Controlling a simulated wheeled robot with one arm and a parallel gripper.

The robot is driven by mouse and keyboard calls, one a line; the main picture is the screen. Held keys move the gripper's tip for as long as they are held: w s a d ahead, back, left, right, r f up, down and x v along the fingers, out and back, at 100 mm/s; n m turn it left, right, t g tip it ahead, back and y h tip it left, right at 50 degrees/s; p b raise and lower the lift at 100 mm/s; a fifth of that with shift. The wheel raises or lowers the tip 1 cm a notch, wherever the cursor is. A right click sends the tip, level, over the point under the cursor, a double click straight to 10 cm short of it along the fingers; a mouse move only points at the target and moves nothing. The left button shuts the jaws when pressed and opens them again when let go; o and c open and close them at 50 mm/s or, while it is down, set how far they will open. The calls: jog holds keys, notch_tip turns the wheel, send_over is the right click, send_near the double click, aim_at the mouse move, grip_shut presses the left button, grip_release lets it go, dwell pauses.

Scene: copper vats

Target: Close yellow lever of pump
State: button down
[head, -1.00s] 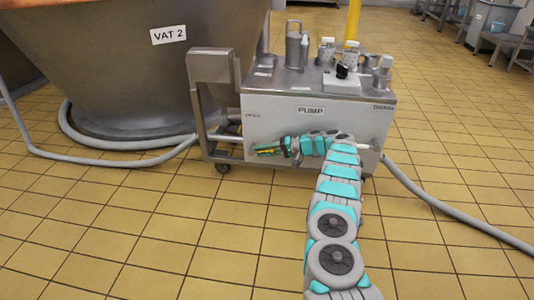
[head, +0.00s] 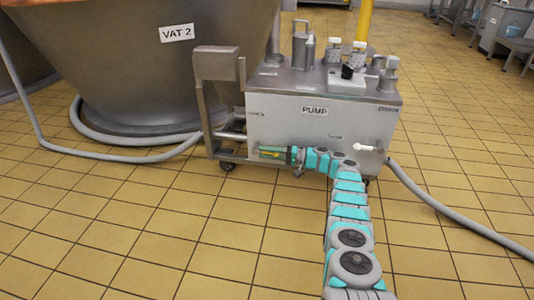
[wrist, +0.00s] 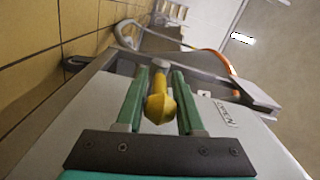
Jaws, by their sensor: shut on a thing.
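The pump (head: 325,125) is a grey metal box on a wheeled cart beside VAT 2. The yellow lever (wrist: 160,104) sits at its front left, by the label OPEN (wrist: 227,114). My gripper (wrist: 160,74) is shut on the yellow lever, with one green finger on each side of it. In the head view, my gripper (head: 272,152) is at the lower left of the pump's front face, and the lever there is mostly hidden by the fingers.
VAT 2 (head: 150,85) stands left of the pump. A white-handled valve (head: 365,148) sticks out at the pump's lower right, near my arm. Grey hoses (head: 440,208) run along the floor on both sides. The tiled floor in front is clear.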

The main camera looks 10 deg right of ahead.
jog(key=shift+d+f, duration=0.1)
jog(key=c, duration=0.8)
grip_release()
jog(key=shift+d, duration=0.1)
